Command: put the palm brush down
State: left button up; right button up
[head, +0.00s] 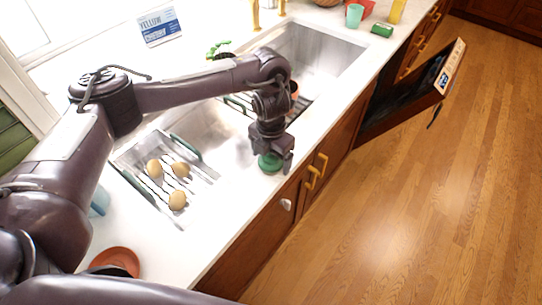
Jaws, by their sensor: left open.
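A green round object (268,164), which looks like the palm brush, is on the white counter near its front edge, just right of the sink rack. My left gripper (271,158) points down right over it, with open jaws at its top. The fingers partly hide the brush, and I cannot tell whether they touch it. My right gripper is not in view.
A wire rack (150,190) with several round tan items sits left of the brush. The sink (318,50) lies behind my left arm. The dishwasher door (410,100) hangs open at right. An orange dish (116,260) is at lower left. A green block (382,30), cups and a sign (159,26) stand further back.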

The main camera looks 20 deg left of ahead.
pick_arm(q)
jog(key=shift+r, duration=0.1)
jog(key=shift+r, duration=0.25)
notch_tip(320, 180, up, 12)
jog(key=shift+f, duration=0.2)
dwell(0.5)
